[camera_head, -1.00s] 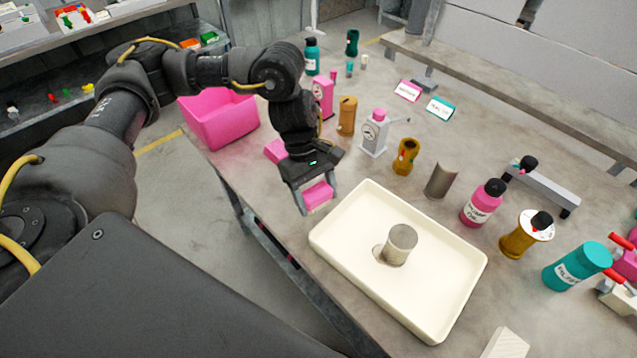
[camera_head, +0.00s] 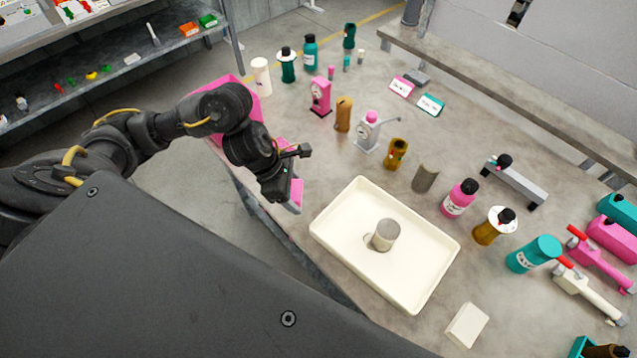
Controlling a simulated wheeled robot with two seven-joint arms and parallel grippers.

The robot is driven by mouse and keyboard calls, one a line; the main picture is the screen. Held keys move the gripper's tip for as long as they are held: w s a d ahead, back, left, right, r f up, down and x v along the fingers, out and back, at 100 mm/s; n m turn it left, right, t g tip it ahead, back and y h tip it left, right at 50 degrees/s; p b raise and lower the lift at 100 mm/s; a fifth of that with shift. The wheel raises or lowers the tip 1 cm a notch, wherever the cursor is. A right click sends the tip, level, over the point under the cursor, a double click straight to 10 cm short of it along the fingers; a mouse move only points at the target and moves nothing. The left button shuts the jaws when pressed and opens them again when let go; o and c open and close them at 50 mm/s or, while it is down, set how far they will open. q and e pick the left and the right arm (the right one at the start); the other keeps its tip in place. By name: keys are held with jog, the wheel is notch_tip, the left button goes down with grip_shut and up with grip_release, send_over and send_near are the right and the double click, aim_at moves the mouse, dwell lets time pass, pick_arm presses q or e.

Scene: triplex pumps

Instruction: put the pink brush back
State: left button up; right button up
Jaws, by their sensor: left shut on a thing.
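My left gripper (camera_head: 288,190) is shut on the pink brush (camera_head: 297,191), a pink block with a pale underside. It holds the brush near the table's left edge, left of the cream tray (camera_head: 345,253). Whether the brush touches the table I cannot tell. A flat pink piece (camera_head: 283,143) lies on the table behind the gripper, mostly hidden by it. A pink bin (camera_head: 256,107) stands at the table's left end, largely hidden by my left arm. My right gripper is not in view.
A grey cylinder (camera_head: 386,235) stands in the tray. A white block (camera_head: 467,325) lies in front of it. A shelf (camera_head: 110,60) is at the back left.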

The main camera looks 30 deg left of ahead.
pick_arm(q)
jog(key=w+f, duration=0.3)
jog(key=w, duration=0.1)
jog(key=w+f, duration=0.3)
jog(key=w, duration=0.1)
jog(key=w+f+p, duration=0.1)
jog(key=w+f, duration=0.2)
jog(key=w, duration=0.1)
jog(key=shift+w+a, duration=0.2)
jog(key=shift+w+f, duration=0.15)
jog(key=shift+f, duration=0.15)
notch_tip(320, 180, down, 2)
jog(key=shift+p, duration=0.7)
jog(key=shift+f, duration=0.45)
